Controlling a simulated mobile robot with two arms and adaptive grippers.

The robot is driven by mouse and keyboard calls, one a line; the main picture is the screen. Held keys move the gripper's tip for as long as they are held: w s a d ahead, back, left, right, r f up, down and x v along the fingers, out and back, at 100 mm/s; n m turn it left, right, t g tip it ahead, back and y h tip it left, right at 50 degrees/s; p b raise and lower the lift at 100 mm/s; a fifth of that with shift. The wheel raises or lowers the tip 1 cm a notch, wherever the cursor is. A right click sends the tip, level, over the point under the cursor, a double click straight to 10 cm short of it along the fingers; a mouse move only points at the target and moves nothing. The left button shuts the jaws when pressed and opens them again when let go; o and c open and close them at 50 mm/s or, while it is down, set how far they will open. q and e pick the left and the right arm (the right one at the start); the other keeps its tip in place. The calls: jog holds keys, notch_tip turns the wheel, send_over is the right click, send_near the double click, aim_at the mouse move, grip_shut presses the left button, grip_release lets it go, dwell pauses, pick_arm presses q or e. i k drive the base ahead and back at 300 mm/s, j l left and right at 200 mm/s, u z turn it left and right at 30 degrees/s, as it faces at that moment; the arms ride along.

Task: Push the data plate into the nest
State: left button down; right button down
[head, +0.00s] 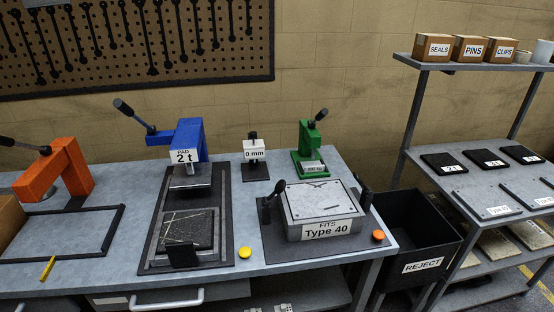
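A small pale plate with dark marking (313,165), which looks like the data plate, sits low at the front of the green hand press (308,140). The press stands at the back of the bench, its black-knobbed lever raised to the upper right. The nest is not clearly distinguishable; I cannot tell whether the small plate lies in it or on its edge. Neither of my grippers shows in the head view.
A grey block labelled "FITS Type 40" (322,204) stands between black clamps in front of the green press. A blue press (188,139) marked 2 t, a 0 mm gauge (254,151) and an orange press (58,172) stand leftward. A reject bin (413,232) and shelves are right.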

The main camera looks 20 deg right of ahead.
aim_at(312, 164)
jog(key=l+u, duration=0.35)
jog(key=l, duration=0.15)
jog(key=l+u, duration=0.3)
jog(key=l, duration=0.25)
jog(key=k+l+u, duration=0.1)
jog(key=l+u, duration=0.25)
jog(key=l, duration=0.15)
jog(key=k+l+u, duration=0.15)
jog(key=l+u, duration=0.15)
jog(key=l, duration=0.2)
